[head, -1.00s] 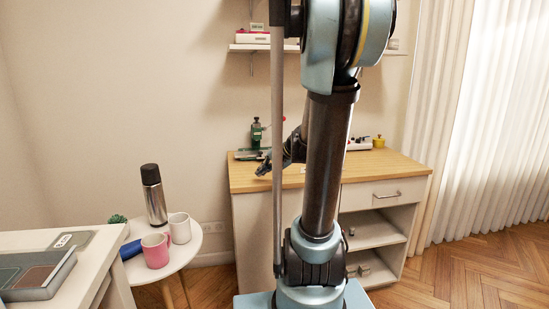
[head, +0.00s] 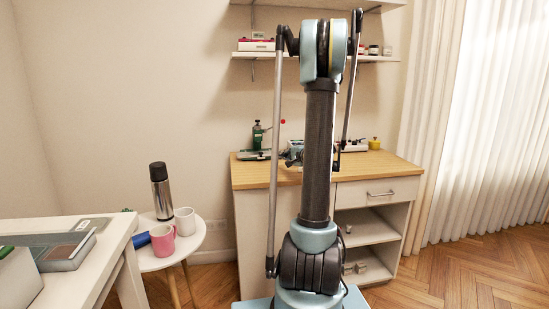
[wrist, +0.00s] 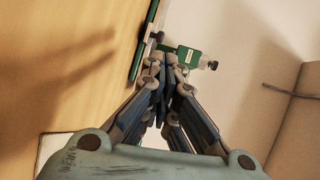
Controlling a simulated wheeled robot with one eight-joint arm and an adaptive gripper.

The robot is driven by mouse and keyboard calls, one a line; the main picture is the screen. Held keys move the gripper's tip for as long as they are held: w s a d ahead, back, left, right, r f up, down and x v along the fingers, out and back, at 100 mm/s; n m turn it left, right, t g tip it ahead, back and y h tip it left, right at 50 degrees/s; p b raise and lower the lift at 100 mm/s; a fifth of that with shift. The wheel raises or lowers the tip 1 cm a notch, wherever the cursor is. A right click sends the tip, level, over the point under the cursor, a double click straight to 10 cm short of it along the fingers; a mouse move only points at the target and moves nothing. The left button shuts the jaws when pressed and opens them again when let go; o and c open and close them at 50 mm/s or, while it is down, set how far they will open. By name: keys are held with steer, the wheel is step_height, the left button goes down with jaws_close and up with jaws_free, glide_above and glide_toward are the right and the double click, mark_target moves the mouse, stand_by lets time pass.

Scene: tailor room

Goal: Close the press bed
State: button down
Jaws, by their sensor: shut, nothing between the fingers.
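The green press (head: 258,138) stands on the wooden top of the cabinet, left of my arm. Its low flat green bed (head: 252,155) lies at its foot. In the wrist view the press (wrist: 187,56) shows past my fingertips, with the long green edge of the bed (wrist: 140,48) running up to its left. My gripper (wrist: 166,62) is shut and empty, its tips together just in front of the press in the picture. I cannot tell whether they touch it. In the head view my gripper is mostly hidden behind my arm.
The cabinet's wooden top (head: 395,170) is bare at the front. Small items and a yellow pot (head: 375,143) stand at its back right. Shelves (head: 375,58) hang above. A round side table (head: 205,232) with a flask (head: 160,190) and mugs stands to the left.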

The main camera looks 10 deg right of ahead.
glide_toward(266, 153)
steer(key=a, duration=0.4)
steer(key=shift+w+a+r, duration=0.2)
steer(key=shift+w+a, duration=0.2)
steer(key=w, duration=0.7)
steer(key=shift+w, duration=0.2)
